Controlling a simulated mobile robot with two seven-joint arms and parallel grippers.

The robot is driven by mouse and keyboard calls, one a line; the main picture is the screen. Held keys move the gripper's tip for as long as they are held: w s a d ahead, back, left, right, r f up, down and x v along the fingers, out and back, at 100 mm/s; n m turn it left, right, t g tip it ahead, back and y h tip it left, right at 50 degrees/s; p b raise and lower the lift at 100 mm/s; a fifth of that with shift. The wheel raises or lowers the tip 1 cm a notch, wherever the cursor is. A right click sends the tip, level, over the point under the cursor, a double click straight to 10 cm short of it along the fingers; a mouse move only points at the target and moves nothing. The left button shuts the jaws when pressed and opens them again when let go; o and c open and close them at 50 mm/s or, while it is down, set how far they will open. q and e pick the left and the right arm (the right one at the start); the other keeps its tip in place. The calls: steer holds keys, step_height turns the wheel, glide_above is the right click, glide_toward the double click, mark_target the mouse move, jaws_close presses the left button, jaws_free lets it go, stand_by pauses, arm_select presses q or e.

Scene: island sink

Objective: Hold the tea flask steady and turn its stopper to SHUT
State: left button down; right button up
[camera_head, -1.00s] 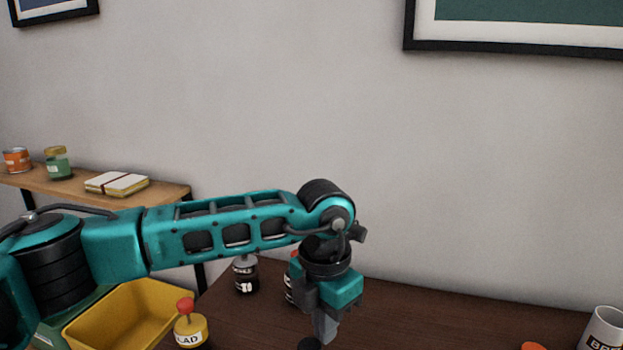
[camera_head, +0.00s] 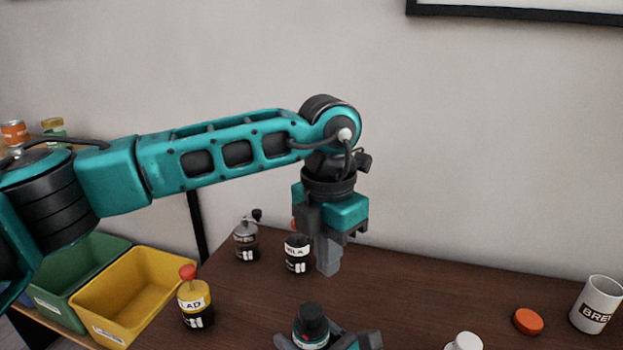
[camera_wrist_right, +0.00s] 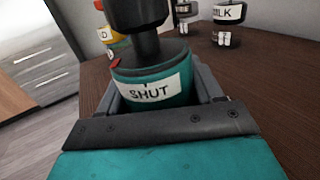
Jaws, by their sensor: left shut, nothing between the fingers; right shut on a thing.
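The tea flask (camera_head: 313,335) stands upright at the bottom middle of the head view, its lower part hidden. In the right wrist view the teal flask (camera_wrist_right: 172,98) shows a white SHUT label, and its black stopper (camera_wrist_right: 140,12) rises above. A red mark (camera_wrist_right: 114,62) on the rim lies left of the label's middle. The stopper also shows in the head view (camera_head: 311,312). My right gripper (camera_head: 326,343) is shut on the flask body. My left gripper (camera_head: 328,268) points down, shut and empty, above and behind the stopper, apart from it.
A MILK jar (camera_head: 297,262) and a dark jar with a crank (camera_head: 246,243) stand behind, near my left gripper. A yellow jar (camera_head: 193,300) stands left, beside yellow (camera_head: 120,327) and green bins (camera_head: 60,290). An orange disc (camera_head: 528,321), mug (camera_head: 592,308) and white object (camera_head: 466,342) stand right.

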steer(key=o, duration=1.2)
